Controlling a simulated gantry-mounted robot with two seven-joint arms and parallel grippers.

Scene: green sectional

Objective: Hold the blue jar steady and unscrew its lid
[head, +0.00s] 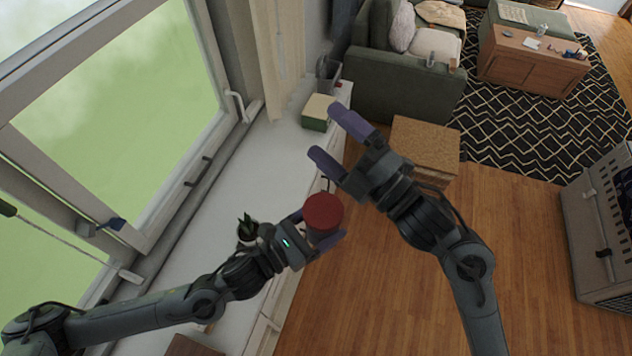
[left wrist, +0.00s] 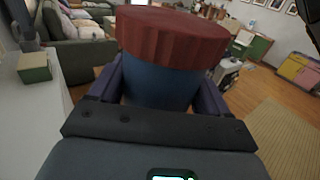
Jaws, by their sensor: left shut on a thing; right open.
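The blue jar (left wrist: 160,84) with its red, ridged lid (head: 323,212) is held in my left gripper (head: 318,230). The left wrist view shows the jar's blue body between the two purple fingers, with the lid (left wrist: 172,36) on top. In the head view the lid hides most of the jar, which is over the edge of the white sill. My right gripper (head: 333,138) is open and empty, up and to the right of the lid and apart from it. Its purple fingers point up and left.
A white windowsill (head: 225,190) runs along the window. It bears a green box (head: 318,112), a wire holder (head: 328,74) and a small potted plant (head: 247,228). A cork-topped box (head: 425,146) stands behind my right gripper. Wooden floor lies open at the lower right, beside a pet carrier (head: 600,230).

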